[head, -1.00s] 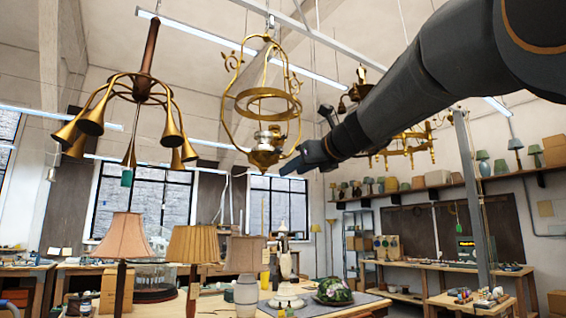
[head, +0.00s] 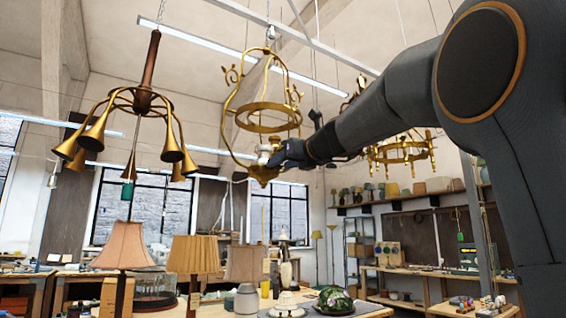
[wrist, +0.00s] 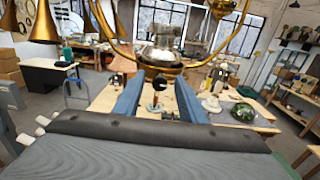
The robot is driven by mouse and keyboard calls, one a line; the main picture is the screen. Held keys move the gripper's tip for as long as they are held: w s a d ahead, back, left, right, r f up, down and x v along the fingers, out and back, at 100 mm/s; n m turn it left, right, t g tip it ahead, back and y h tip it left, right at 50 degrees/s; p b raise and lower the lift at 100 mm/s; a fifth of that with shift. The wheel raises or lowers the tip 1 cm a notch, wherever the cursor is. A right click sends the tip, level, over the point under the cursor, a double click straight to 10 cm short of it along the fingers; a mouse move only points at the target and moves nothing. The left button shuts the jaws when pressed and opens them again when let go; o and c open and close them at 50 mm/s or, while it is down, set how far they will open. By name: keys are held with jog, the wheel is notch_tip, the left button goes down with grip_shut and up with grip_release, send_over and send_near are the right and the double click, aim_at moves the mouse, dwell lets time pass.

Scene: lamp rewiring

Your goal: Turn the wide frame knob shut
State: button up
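The wide brass frame (head: 264,128) hangs from a chain in the middle of the head view, with curled arms and rings. Its lower end carries a pale socket part, partly hidden by my gripper (head: 274,158). In the wrist view a silver socket (wrist: 162,38) stands on the brass frame bottom (wrist: 160,66), just beyond my fingertips. My gripper (wrist: 159,84) has its two blue fingers apart. A small dark rounded piece, possibly the knob (wrist: 158,82), shows between the fingertips with gaps on both sides. I cannot tell how the knob is turned.
A brass horn chandelier (head: 125,105) hangs to the left. Another brass chandelier (head: 402,150) hangs behind my arm. Below are shaded lamps (head: 123,246) and a workbench (head: 355,308) with a green glass shade (head: 333,299).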

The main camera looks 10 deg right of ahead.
jog(key=shift+c, duration=0.3)
grip_shut()
jog(key=shift+n, duration=0.3)
jog(key=n+b, duration=0.2)
jog(key=n, duration=0.1)
jog(key=shift+f+n+b, duration=0.15)
jog(key=shift+n+b, duration=0.2)
jog(key=shift+n, duration=0.05)
jog(key=n+b, duration=0.3)
jog(key=n, duration=0.1)
jog(key=shift+a, duration=0.1)
jog(key=n+b, duration=0.2)
jog(key=n, duration=0.3)
jog(key=shift+f+b, duration=0.1)
jog(key=shift+b, duration=0.3)
jog(key=shift+n+b, duration=1.3)
jog(key=shift+n, duration=0.9)
